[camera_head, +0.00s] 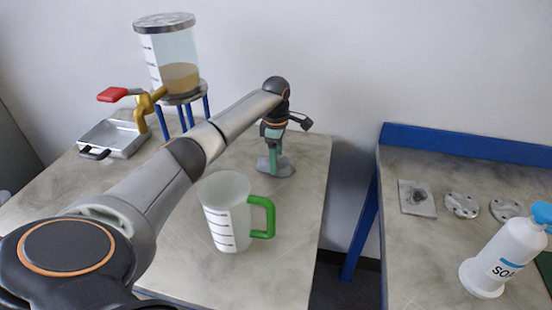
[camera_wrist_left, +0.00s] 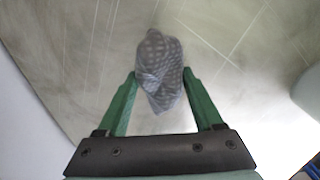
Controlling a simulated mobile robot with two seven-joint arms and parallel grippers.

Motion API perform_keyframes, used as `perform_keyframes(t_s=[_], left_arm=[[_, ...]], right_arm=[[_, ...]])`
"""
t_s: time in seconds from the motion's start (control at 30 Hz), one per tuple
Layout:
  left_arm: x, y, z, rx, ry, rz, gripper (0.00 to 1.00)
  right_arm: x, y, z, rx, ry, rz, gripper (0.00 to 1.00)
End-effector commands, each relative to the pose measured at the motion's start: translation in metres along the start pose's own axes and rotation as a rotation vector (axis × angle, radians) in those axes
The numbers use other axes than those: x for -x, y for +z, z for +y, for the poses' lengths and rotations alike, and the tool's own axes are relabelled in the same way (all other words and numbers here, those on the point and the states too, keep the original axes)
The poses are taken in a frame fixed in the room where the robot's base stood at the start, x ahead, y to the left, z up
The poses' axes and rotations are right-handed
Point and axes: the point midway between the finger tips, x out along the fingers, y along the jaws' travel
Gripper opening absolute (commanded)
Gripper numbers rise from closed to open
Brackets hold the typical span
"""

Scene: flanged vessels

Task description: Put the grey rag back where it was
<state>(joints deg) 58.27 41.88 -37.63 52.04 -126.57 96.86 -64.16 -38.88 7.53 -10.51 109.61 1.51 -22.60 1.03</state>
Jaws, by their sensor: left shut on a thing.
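The grey rag (camera_head: 284,168) is at the far right part of the left table, under my left gripper (camera_head: 274,152). In the left wrist view the rag (camera_wrist_left: 158,68) is a bunched, checked grey cloth between the green fingers of my left gripper (camera_wrist_left: 159,76), which is shut on it. The gripper points down, and the rag is at or just above the tabletop; I cannot tell if it touches. My right gripper is not in view.
A measuring jug with a green handle (camera_head: 228,212) stands near my left arm. Behind are a vessel of brown liquid (camera_head: 170,55) on a blue-legged stand and a metal tray (camera_head: 118,140). A gap separates the right table, with a soap bottle (camera_head: 505,255) and metal flanges (camera_head: 461,205).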

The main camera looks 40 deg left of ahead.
Motion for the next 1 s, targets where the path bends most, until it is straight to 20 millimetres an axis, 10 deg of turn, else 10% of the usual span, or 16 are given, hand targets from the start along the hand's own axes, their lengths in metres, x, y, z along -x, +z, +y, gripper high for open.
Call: perform_keyframes(t_s=[0.07, 0.1, 0.33, 0.7, 1.0], left_arm=[[-0.003, 0.0, 0.0, 0.0, 0.0, 0.001, 0.16], [-0.002, 0.0, 0.0, 0.0, 0.0, 0.0, 0.71], [-0.002, 0.0, 0.0, 0.001, 0.0, 0.0, 0.97], [0.006, 0.0, 0.001, 0.0, 0.002, 0.0, 0.98], [0.066, 0.0, 0.001, 0.0, 0.005, -0.001, 0.98]], right_arm=[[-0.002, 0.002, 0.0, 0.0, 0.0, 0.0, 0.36], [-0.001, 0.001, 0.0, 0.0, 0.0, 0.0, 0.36], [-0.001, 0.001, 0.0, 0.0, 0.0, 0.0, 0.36], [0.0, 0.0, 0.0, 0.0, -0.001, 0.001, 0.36], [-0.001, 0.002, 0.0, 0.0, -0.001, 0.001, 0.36]])
